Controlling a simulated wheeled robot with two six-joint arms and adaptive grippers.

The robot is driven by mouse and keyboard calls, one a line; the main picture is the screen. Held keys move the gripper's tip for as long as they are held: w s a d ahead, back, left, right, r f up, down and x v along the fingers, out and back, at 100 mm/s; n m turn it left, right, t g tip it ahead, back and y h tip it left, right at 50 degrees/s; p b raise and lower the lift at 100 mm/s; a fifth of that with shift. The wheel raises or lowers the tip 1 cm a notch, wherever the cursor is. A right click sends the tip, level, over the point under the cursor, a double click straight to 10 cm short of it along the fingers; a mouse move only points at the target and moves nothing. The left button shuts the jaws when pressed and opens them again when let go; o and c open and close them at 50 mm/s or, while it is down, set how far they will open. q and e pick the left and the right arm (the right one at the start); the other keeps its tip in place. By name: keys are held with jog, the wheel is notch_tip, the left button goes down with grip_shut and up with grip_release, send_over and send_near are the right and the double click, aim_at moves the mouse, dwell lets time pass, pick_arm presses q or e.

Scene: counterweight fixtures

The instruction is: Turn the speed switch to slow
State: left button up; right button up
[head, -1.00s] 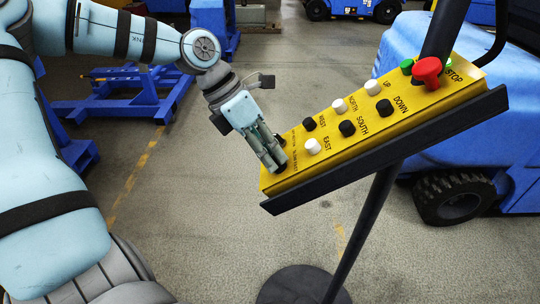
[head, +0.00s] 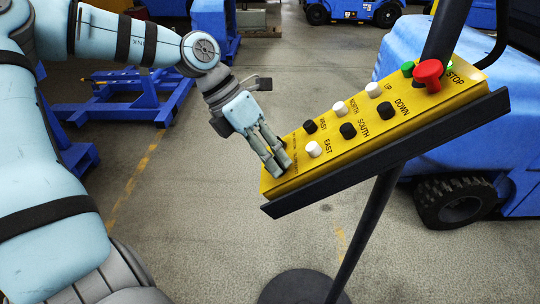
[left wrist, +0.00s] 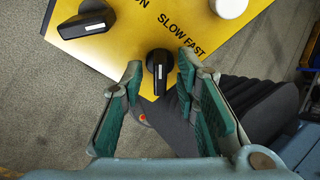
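The speed switch (left wrist: 159,68) is a black knob with a white line, by the words SLOW FAST on the yellow control panel (left wrist: 130,40). Its white line runs nearly up and down in the left wrist view. My left gripper (left wrist: 161,72) is open, with one finger on each side of the knob. A gap shows at the left finger; the right finger is close, and I cannot tell if it touches. In the head view my left gripper (head: 280,170) is at the panel's lower left end (head: 340,150) and hides the switch. My right gripper is not in view.
Another black knob (left wrist: 87,20) by the word ON and a white button (left wrist: 229,6) are near the switch. The panel also has several black and white buttons and a red stop button (head: 429,74). A dark ledge (head: 390,152) runs along its lower edge.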

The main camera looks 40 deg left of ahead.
pick_arm(q)
jog(key=shift+r, duration=0.1)
jog(key=shift+a+r, duration=0.2)
jog(key=shift+r, duration=0.1)
jog(key=v, duration=1.1)
